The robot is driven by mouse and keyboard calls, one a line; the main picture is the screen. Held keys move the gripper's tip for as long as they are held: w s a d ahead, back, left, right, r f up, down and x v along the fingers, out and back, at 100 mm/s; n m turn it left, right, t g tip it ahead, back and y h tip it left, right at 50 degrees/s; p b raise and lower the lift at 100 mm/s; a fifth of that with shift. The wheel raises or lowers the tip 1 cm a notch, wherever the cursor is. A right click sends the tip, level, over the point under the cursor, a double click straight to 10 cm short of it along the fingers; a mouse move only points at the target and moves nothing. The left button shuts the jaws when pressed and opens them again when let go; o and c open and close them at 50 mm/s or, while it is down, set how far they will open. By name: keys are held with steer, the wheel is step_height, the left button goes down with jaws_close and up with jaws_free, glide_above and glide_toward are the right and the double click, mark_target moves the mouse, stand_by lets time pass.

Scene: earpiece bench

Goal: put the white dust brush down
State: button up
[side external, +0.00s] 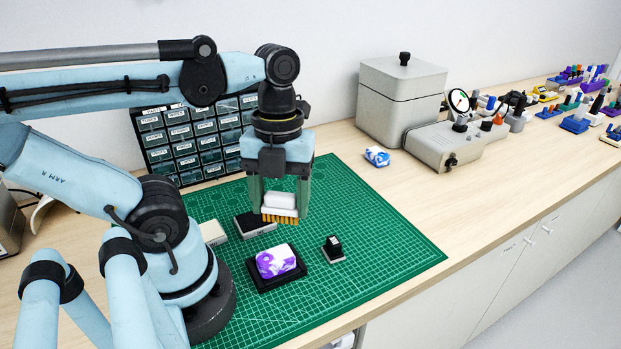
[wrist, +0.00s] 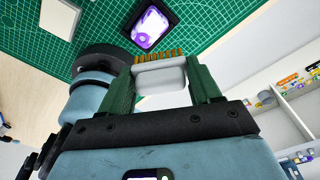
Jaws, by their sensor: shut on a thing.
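The white dust brush (side external: 280,203) has a white body and a row of orange-brown bristles that point down toward the mat. My gripper (side external: 280,196) is shut on it and holds it above the green cutting mat (side external: 370,235). In the wrist view, the brush (wrist: 161,76) sits between the two green fingers of my gripper (wrist: 160,85), bristles facing the mat. The fingers hide the ends of the brush body.
Below lie a purple-and-white block on a black tray (side external: 278,279), a small black-topped block (side external: 333,249), a dark flat box (side external: 255,225) and a pale block (side external: 213,232). Drawers (side external: 190,140) and a grey box (side external: 402,98) stand behind. The mat's right part is clear.

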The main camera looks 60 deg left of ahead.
steer(key=w+d+f+n+t, duration=0.1)
steer(key=w+d+f+n, duration=0.2)
steer(key=w+d+n, duration=0.6)
steer(key=shift+m, duration=0.9)
steer(key=w+a+f, duration=0.2)
steer(key=a, duration=0.1)
steer(key=w+a+f, duration=0.2)
steer(key=w, duration=0.1)
steer(key=w+a+f, duration=0.2)
steer(key=w+a, duration=0.1)
steer(key=shift+w+a+f, duration=0.1)
steer(key=shift+a+f, duration=0.1)
steer(key=shift+a, duration=0.15)
steer(key=shift+f, duration=2)
steer(key=shift+f, duration=0.15)
steer(key=o, duration=1.3)
steer(key=shift+o, duration=0.2)
